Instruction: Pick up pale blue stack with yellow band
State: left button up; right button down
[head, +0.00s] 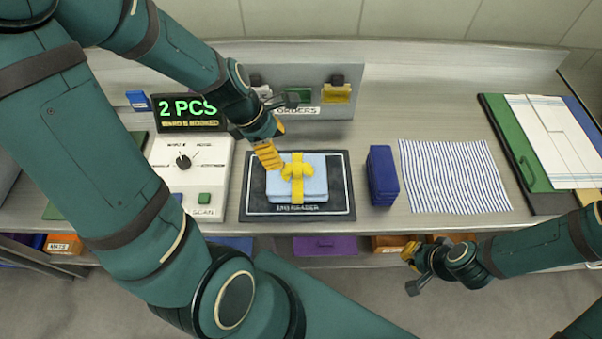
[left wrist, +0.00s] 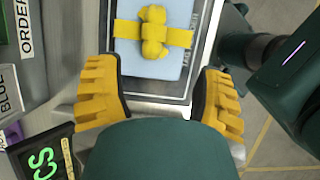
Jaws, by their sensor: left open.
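The pale blue stack with a yellow band (head: 312,188) lies flat on a dark mat (head: 342,207) near the middle of the counter. A yellow knot sits on top of its band. In the left wrist view the stack (left wrist: 170,67) shows ahead of the fingers. My left gripper (head: 270,146) is just behind and left of the stack, close to it. Its yellow fingers (left wrist: 160,95) are spread apart with nothing between them. My right gripper (head: 413,268) hangs in front of the counter at the right, away from the stack; its finger opening is not clear.
A dark blue stack (head: 382,175) stands right of the mat, beside a striped cloth (head: 455,176). A console with a dial (head: 182,162) and a "2 PCS" display (head: 190,112) stand at the left. Boards (head: 518,145) lie at the far right. An orders panel (head: 320,92) stands behind.

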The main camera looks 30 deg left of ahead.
aim_at(295, 165)
pick_arm(q)
jog(key=b+x, duration=0.2)
jog(key=x, duration=0.3)
jog(key=shift+w+f, duration=0.2)
jog(key=shift+f, duration=0.15)
jog(key=b+x, duration=0.1)
jog(key=x, duration=0.1)
jog(key=b+x, duration=0.1)
jog(key=x, duration=0.2)
jog(key=shift+w, duration=0.45)
pick_arm(e)
notch_tip(295, 165, down, 5)
jog(key=shift+w+a+f, duration=0.1)
jog(key=shift+f, duration=0.05)
pick_arm(q)
jog(key=shift+s, duration=0.1)
grip_shut()
